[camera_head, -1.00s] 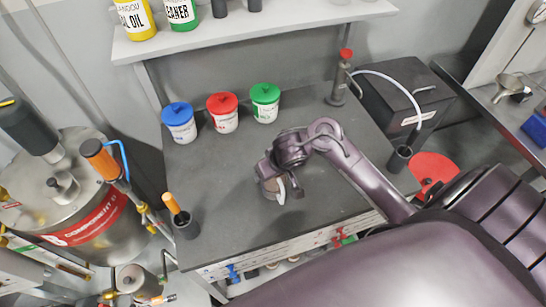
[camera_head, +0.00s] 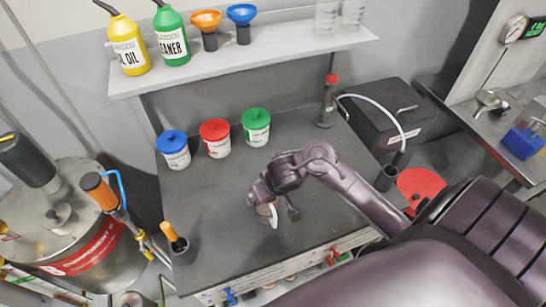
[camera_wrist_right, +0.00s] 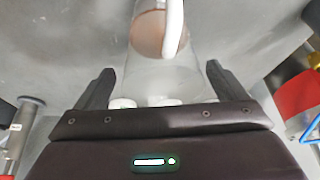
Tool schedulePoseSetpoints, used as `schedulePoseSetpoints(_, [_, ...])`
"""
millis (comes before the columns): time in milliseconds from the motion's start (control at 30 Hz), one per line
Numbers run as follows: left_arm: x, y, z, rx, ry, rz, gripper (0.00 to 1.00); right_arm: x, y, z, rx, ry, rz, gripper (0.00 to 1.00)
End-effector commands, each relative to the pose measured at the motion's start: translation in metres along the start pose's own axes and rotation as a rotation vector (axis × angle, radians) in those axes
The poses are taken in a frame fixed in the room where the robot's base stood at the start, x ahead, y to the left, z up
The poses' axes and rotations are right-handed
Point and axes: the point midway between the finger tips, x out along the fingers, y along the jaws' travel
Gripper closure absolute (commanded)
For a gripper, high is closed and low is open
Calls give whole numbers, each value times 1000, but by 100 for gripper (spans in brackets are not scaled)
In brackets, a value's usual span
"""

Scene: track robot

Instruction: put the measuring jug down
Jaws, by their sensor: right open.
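The measuring jug (camera_head: 265,212) is clear, with a white handle and brownish contents. It appears to stand upright on the dark grey bench top (camera_head: 215,235), near the front middle. The right wrist view also shows the jug (camera_wrist_right: 158,65), between the two dark fingers. My right gripper (camera_head: 272,206) is open, with its fingers apart on either side of the jug. In the right wrist view small gaps show between fingers and jug. The gripper and wrist hide the jug's upper part in the head view. My left gripper is not in view.
A holder with an orange-handled tool (camera_head: 178,243) is at the front left. A red-topped stand (camera_head: 327,105) is back right. Bench around the jug is clear.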

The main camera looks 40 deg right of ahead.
Motion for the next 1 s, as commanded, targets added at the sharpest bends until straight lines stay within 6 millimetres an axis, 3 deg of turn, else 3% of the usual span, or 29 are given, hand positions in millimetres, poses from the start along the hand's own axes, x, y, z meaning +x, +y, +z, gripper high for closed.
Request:
schedulePoseSetpoints(33, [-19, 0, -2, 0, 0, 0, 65, -17, 0, -2, -1, -3, 1, 8])
schedulePoseSetpoints(200, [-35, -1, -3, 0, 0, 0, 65, -48, -1, -2, 2, 2, -2, 8])
schedulePoseSetpoints(700, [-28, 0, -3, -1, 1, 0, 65, -77, -2, -9, -12, 25, -1, 8])
schedulePoseSetpoints(1000, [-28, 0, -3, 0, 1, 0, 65, -86, -1, -3, -6, 8, 0, 8])
